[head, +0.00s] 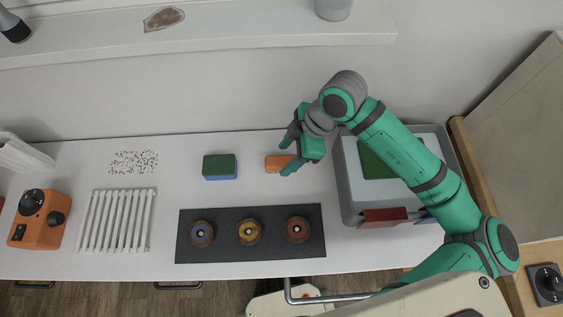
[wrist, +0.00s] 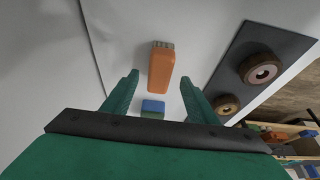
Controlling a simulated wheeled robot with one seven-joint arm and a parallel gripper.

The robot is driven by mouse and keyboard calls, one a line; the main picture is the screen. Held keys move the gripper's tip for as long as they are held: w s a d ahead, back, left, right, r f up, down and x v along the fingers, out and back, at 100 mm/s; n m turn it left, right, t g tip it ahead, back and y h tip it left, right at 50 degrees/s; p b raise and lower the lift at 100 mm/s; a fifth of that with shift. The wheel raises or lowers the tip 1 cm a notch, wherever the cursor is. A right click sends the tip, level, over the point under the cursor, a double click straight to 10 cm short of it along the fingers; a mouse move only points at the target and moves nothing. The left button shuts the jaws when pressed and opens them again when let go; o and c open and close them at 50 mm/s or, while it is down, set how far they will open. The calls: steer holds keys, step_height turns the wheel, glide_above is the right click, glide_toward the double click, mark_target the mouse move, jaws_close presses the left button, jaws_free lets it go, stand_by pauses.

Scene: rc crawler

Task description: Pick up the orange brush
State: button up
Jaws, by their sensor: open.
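The orange brush (head: 277,163) lies on the white counter, right of the green and blue sponge. In the wrist view the orange brush (wrist: 160,68) shows its orange body and pale bristles at the far end. It lies beyond my fingertips, roughly in line with the gap between them. My gripper (head: 287,157) is open and empty, with its fingers close to the brush in the head view. In the wrist view my gripper's fingers (wrist: 161,80) are spread apart. I cannot tell how high they are above the counter.
The green and blue sponge (head: 220,167) lies left of the brush. A dark mat (head: 272,250) with three round wheels is in front. A grey basin (head: 349,190) is to the right. A white rack (head: 117,220) and an orange device (head: 38,220) are left. The wall is behind.

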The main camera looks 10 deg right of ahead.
mark_target(283, 160)
steer(key=shift+x, duration=2.05)
steer(key=c, duration=1.2)
